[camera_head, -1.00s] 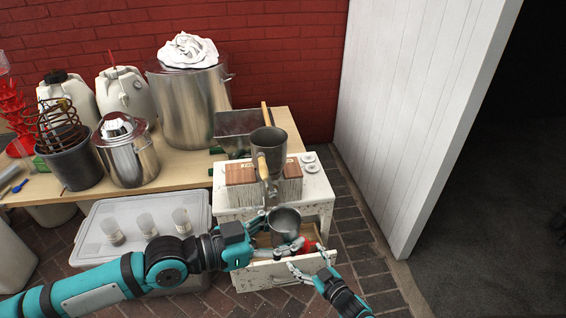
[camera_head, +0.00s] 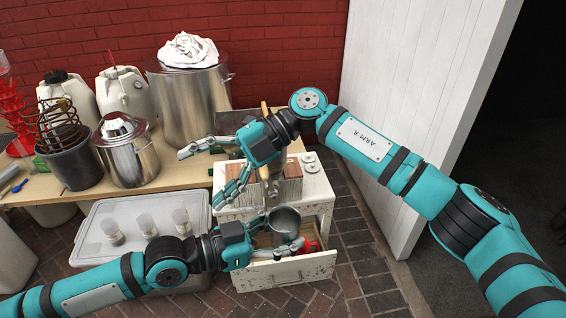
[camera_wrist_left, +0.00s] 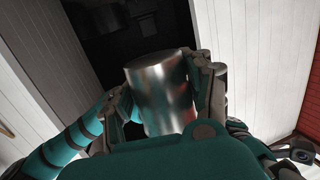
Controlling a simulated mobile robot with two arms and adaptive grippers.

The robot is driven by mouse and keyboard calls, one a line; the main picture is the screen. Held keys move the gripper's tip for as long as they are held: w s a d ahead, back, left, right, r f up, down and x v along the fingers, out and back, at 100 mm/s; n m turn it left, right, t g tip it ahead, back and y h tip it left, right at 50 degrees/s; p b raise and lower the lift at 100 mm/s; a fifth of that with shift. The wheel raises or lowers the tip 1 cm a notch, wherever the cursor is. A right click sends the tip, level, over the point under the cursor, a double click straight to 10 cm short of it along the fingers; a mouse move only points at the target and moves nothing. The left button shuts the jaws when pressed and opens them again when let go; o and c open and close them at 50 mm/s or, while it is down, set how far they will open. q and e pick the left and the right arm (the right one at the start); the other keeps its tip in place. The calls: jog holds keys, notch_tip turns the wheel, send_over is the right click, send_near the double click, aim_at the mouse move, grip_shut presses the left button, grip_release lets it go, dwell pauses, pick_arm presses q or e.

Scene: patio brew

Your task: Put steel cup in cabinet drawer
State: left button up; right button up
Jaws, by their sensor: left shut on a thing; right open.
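The steel cup (camera_head: 285,219) is held by my left gripper (camera_head: 279,231), whose fingers sit around its sides. In the left wrist view the cup (camera_wrist_left: 160,92) fills the space between the fingers. The cup is above the open cabinet drawer (camera_head: 296,272) and below the cabinet top. The white, worn cabinet (camera_head: 318,188) stands at the end of the table. My right gripper (camera_head: 206,171) is open and empty, with its fingers spread to the left over the cabinet's left side. It hides most of the metal pitcher.
A red item (camera_head: 311,245) lies in the drawer. Wooden blocks (camera_head: 291,188) are on the cabinet. A translucent box (camera_head: 88,240) with three small glasses on its lid is left of the cabinet. Pots and canisters crowd the table (camera_head: 184,163). Brick floor to the right is clear.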

jog(key=s+d+r+n+t+h, duration=0.1)
jog(key=s+d+n+h, duration=0.1)
jog(key=d+h, duration=0.3)
notch_tip(320, 180, up, 3)
jog(key=m+t+h, duration=0.1)
jog(key=t+h, duration=0.3)
jog(key=h, duration=0.3)
send_over(285, 222)
jog(key=s, duration=0.1)
jog(key=f, duration=0.4)
jog(key=s+f, duration=0.1)
jog(key=f, duration=0.6)
jog(key=shift+s+f, duration=0.3)
jog(key=c, duration=1.3)
pick_arm(q)
jog(key=o, duration=1.6)
pick_arm(e)
jog(key=shift+o, duration=0.2)
